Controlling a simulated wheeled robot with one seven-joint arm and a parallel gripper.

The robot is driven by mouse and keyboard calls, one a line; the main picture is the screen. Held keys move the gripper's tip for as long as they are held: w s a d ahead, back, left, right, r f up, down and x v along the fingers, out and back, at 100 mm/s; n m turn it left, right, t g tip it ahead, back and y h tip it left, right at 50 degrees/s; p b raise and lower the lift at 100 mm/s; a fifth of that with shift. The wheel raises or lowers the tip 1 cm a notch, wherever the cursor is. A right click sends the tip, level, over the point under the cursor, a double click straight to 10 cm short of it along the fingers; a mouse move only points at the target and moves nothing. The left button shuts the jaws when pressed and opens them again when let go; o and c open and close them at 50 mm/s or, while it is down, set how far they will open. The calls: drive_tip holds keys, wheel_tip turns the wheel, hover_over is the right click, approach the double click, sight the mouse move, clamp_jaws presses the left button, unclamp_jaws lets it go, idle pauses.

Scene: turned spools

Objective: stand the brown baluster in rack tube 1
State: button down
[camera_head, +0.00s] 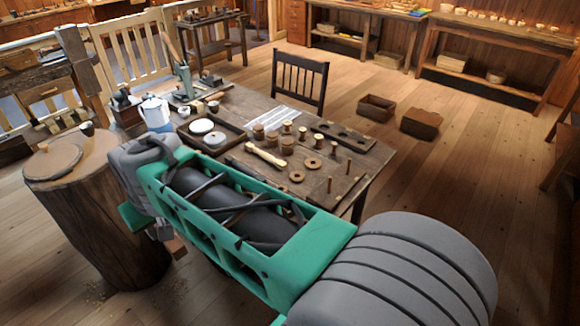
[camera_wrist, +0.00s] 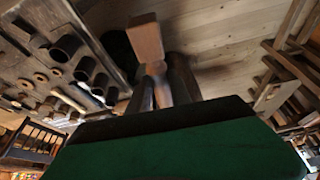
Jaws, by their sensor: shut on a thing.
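My gripper (camera_wrist: 162,88) is shut on the brown baluster (camera_wrist: 146,38), whose squared, lighter brown end shows beyond the dark fingers in the wrist view. The rest of the baluster narrows back between the fingers, where it is partly hidden. In the head view a small part of the brown baluster (camera_head: 178,248) shows below my green arm link, beside the stump and off the table. Several dark round tubes (camera_wrist: 66,47) stand in a row at the left of the wrist view, apart from the baluster. I cannot tell which is rack tube 1.
The table (camera_head: 225,110) holds several spools (camera_head: 287,145), rings (camera_head: 297,176), a pale turned piece (camera_head: 265,156) and a dark holed board (camera_head: 343,135). A stump (camera_head: 95,215) stands at the left. A chair (camera_head: 300,78) is behind the table. Open floor lies to the right.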

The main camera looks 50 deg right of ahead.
drive_tip(key=w+d+f+m+g+y+p, duration=0.2)
drive_tip(key=d+m+g, duration=0.1)
drive_tip(key=d+m, duration=0.35)
drive_tip(key=w+d+f+m+g+y+p, duration=0.1)
drive_tip(key=w+d+m+g+p, duration=0.1)
drive_tip(key=d+m, duration=0.5)
drive_tip(key=s+d+r+m+t+h+p, duration=0.1)
drive_tip(key=s+d+r+m+t+p, duration=0.15)
drive_tip(key=d+m+t, duration=0.6)
drive_tip(key=s+d+r+m+t+h+p, duration=0.25)
drive_tip(key=d+m+t, duration=0.35)
drive_tip(key=d+m, duration=0.5)
wheel_tip(320, 180, down, 6)
drive_tip(key=a+m+b, duration=0.2)
drive_tip(key=b, duration=0.5)
drive_tip(key=shift+s+y, duration=0.15)
drive_tip(key=shift+y, duration=0.3)
drive_tip(key=shift+p, duration=0.3)
drive_tip(key=shift+f+p, duration=0.15)
drive_tip(key=shift+p, duration=0.4)
drive_tip(key=shift+f, duration=0.25)
